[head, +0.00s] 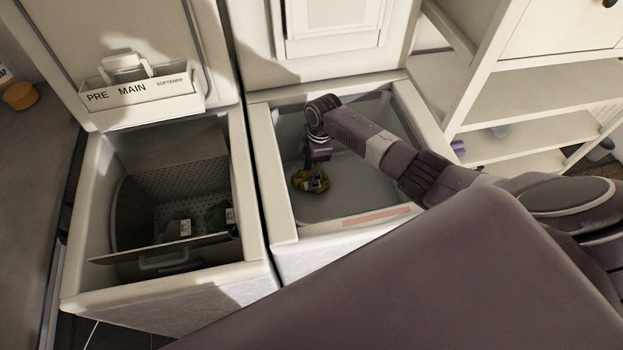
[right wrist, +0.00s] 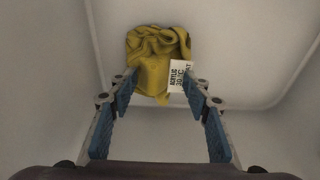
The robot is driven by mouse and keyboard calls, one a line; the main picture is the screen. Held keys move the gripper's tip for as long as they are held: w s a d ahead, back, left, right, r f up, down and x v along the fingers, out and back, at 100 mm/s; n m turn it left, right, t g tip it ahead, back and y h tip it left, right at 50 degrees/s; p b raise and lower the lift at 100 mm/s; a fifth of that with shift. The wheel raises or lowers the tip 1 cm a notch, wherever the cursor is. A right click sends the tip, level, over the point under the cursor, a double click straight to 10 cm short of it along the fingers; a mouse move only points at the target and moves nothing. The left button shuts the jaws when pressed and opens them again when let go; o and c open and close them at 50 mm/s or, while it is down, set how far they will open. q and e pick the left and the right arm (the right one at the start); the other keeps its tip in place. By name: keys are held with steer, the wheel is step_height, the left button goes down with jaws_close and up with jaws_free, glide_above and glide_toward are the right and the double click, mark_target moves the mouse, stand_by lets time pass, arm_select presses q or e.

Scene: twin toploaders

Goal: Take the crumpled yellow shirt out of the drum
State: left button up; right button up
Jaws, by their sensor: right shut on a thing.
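The crumpled yellow shirt (head: 303,181) is inside the open top of the right machine (head: 284,215), over its smooth pale floor. In the right wrist view the shirt (right wrist: 157,50) carries a white care label (right wrist: 180,75) reading acrylic. My right gripper (head: 317,184) reaches down into that opening and is shut on the shirt, with a blue-padded finger on each side. I cannot tell whether the shirt touches the floor. The perforated drum (head: 150,205) is in the left machine, open, with dark garments inside. My left gripper is not in view.
Dark grey and green garments (head: 172,230) with white labels lie in the left drum. A detergent drawer (head: 140,92) marked pre, main and softener stands above it. The right machine's rim is close around my right arm. White shelves (head: 520,95) stand at the right.

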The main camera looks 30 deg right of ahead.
steer(key=shift+s+f, duration=0.1)
steer(key=shift+d+r, duration=0.1)
steer(key=shift+r, duration=0.35)
jaws_close()
step_height(320, 180, up, 19)
steer(key=p, duration=0.1)
step_height(320, 180, up, 17)
steer(key=p, duration=1.9)
glide_above(311, 173)
steer(key=shift+r, duration=0.1)
